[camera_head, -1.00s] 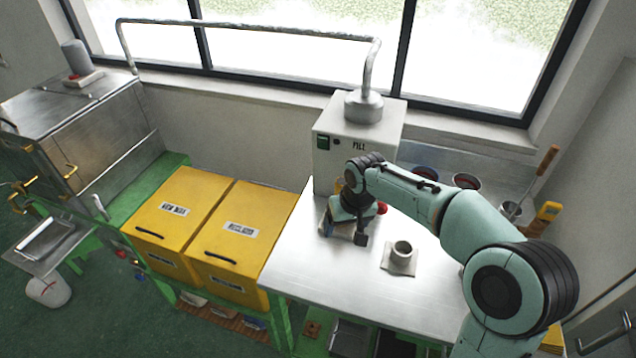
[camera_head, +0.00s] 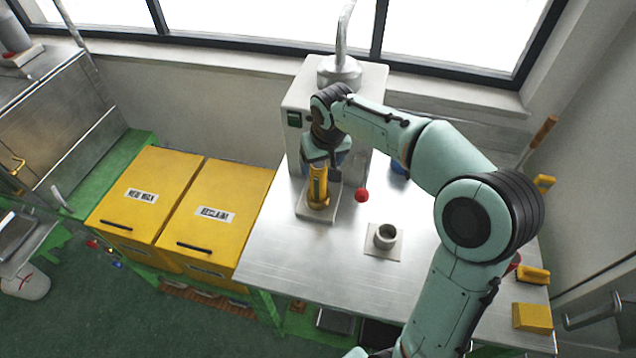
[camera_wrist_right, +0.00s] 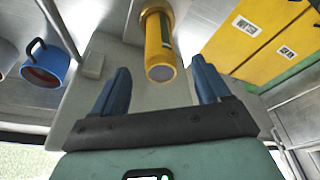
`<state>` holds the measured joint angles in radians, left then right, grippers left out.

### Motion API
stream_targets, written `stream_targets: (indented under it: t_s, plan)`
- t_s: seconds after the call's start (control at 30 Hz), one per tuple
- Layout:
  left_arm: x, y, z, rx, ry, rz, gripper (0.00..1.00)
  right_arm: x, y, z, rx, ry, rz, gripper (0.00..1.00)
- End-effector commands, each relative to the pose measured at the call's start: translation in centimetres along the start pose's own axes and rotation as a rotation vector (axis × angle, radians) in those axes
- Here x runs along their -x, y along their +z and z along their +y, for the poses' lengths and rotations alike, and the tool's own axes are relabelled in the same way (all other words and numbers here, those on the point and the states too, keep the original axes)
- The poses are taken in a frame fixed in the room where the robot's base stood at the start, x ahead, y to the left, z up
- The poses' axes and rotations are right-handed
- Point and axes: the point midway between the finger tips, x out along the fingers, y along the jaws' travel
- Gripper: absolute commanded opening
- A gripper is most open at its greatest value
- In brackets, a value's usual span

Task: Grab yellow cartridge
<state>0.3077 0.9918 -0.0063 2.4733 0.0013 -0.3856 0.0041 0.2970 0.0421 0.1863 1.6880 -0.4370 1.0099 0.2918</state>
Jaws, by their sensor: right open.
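The yellow cartridge (camera_head: 318,190) stands upright on a small pale base plate (camera_head: 316,214) at the front of the white machine (camera_head: 296,98). My right gripper (camera_head: 325,165) is at the cartridge's upper end, in front of the machine. In the right wrist view the cartridge (camera_wrist_right: 158,40), with a dark green label and a grey end, lies ahead between the lines of the two blue fingers (camera_wrist_right: 160,70). The fingers are open, with a visible gap on both sides of the cartridge. My left gripper is not in view.
A red ball knob (camera_head: 362,196) is just right of the cartridge. A grey ring on a plate (camera_head: 385,237) stands nearer the front of the metal table (camera_head: 300,262). Yellow lidded boxes (camera_head: 225,200) stand to the left. A blue mug (camera_wrist_right: 45,68) shows in the wrist view.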

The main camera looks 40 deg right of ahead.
Motion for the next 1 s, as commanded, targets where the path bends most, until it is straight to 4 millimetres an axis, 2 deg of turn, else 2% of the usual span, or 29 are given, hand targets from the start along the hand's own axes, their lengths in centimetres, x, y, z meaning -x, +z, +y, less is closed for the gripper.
stream_targets:
  t_s: [0.1,0.3,0.6,0.9,0.97,1.0]
  plan:
    - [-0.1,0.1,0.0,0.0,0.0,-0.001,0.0,-1.8,0.0,0.0,0.0,0.0,-0.001,0.76]
    - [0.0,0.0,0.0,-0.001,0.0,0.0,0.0,-3.1,-0.1,0.0,0.0,0.0,-0.001,0.76]
    - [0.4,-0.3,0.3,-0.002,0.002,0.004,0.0,-7.2,-0.2,0.0,0.001,0.0,-0.001,0.76]
    - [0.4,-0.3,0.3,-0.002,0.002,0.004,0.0,-7.7,-0.2,0.0,0.0,-0.001,0.002,0.76]
    - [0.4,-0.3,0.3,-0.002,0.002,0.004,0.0,-7.7,-0.2,0.0,0.0,-0.001,0.002,0.56]
    - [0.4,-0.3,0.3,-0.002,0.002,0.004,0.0,-7.7,-0.2,0.0,0.0,-0.001,0.002,0.43]
